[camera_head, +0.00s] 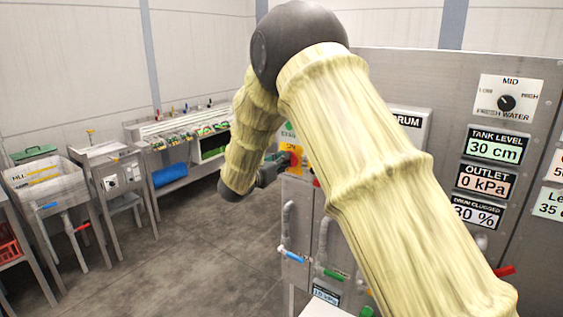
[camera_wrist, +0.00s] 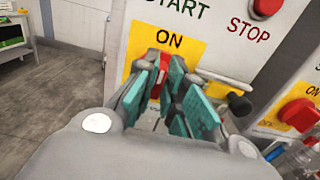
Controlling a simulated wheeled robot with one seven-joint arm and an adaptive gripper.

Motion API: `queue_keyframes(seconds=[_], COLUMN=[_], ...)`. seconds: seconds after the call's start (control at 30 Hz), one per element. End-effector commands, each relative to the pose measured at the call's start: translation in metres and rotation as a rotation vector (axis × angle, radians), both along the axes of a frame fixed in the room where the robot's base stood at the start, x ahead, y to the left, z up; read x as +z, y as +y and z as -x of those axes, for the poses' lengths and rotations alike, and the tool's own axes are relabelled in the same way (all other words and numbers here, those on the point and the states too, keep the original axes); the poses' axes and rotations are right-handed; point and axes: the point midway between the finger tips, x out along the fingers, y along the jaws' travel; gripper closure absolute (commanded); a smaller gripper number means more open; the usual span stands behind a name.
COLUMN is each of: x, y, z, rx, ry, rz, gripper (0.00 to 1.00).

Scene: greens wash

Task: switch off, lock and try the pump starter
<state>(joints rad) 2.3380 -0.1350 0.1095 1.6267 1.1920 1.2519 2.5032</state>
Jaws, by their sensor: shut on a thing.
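The starter box (camera_wrist: 215,45) fills the upper wrist view, with START and STOP labels and a red stop button (camera_wrist: 267,6). Below them is a yellow plate (camera_wrist: 190,48) marked ON with a red switch handle (camera_wrist: 157,88). My gripper (camera_wrist: 168,85), with teal finger pads, is shut on the red handle and hides most of it. A pale rod with a dark knob (camera_wrist: 239,104) sticks out right of the fingers. In the head view my gripper (camera_head: 268,173) is at the yellow plate (camera_head: 293,157), partly behind my arm. I see no lock.
A second yellow plate with a red knob (camera_wrist: 299,114) is close on the right. Below the boxes are pipes with a blue handle (camera_head: 292,256) and a green handle (camera_head: 335,274). A grey gauge panel (camera_head: 520,110) stands right. Sinks (camera_head: 50,185) line the left; the floor between is clear.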

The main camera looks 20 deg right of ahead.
Motion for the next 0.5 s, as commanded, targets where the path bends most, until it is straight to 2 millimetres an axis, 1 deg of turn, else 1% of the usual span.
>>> queue_keyframes(seconds=[0.27, 0.5], x=[-0.0040, -0.0072], y=[-0.0002, 0.0004], z=[0.0001, -0.0008], rx=[-0.001, -0.002], ry=[0.043, 0.158], rz=[0.032, 0.122], gripper=[1.00, 1.00])
